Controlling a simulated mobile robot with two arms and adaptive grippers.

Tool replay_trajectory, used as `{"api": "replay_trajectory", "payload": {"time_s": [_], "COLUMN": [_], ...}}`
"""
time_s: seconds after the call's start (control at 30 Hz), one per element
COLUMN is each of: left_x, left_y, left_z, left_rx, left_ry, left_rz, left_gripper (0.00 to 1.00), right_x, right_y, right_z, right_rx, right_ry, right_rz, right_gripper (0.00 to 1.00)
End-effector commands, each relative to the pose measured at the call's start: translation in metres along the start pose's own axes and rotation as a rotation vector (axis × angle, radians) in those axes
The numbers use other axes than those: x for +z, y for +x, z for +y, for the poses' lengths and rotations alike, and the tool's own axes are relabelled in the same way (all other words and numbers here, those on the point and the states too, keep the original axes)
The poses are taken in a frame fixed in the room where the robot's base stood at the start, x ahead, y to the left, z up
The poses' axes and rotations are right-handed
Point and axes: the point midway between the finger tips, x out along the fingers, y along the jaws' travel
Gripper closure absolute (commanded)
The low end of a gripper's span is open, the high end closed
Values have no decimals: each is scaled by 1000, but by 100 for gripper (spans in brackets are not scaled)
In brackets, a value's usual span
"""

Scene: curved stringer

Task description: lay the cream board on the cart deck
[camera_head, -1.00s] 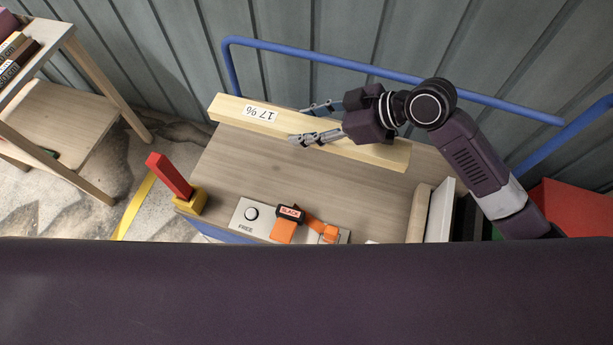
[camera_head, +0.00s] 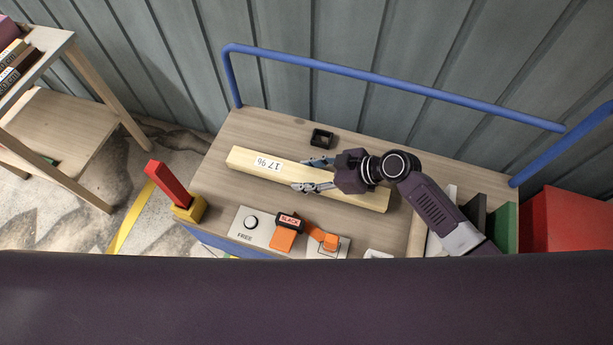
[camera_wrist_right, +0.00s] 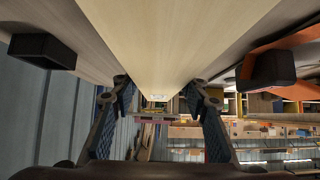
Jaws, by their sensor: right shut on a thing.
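The cream board (camera_head: 262,171) is a long pale bar with a label reading 17 96. It lies lengthwise over the middle of the wood-grain cart deck (camera_head: 260,128), slightly slanted down to the right. My right gripper (camera_head: 307,174) is shut on the board near its middle, one finger on each long side. In the right wrist view the board (camera_wrist_right: 160,45) runs between the two fingers (camera_wrist_right: 160,90). It is at or very close above the deck; I cannot tell whether it touches. My left gripper is not in view.
A small black square part (camera_head: 321,139) sits behind the board. In front are a panel (camera_head: 252,226) marked FREE and an orange strap with a SLACK tag (camera_head: 289,221). A red lever (camera_head: 167,183) stands at the left edge. A blue rail (camera_head: 390,75) runs behind; boards stand at right.

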Motion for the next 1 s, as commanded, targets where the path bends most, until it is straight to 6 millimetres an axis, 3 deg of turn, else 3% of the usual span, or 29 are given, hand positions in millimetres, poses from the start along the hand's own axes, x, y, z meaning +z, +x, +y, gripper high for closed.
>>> {"api": "replay_trajectory", "payload": {"time_s": [0.13, 0.5, 0.53, 0.6, 0.67, 1.0], "left_x": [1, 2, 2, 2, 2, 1], "left_y": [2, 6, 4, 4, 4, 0], "left_z": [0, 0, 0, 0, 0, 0], "left_rx": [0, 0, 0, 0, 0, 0], "left_ry": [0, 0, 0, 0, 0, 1], "left_rz": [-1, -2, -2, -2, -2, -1], "left_gripper": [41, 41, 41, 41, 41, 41], "right_x": [10, 14, 14, 13, 13, 11], "right_y": [9, 12, 11, 10, 10, 9], "right_z": [0, 1, 0, 0, 0, 0], "right_rx": [2, 2, 1, 1, 1, 1], "right_ry": [1, -1, 0, 0, 0, 0], "right_rz": [5, 4, 2, 1, 1, 1], "right_gripper": [95, 95, 55, 48, 41, 41]}}
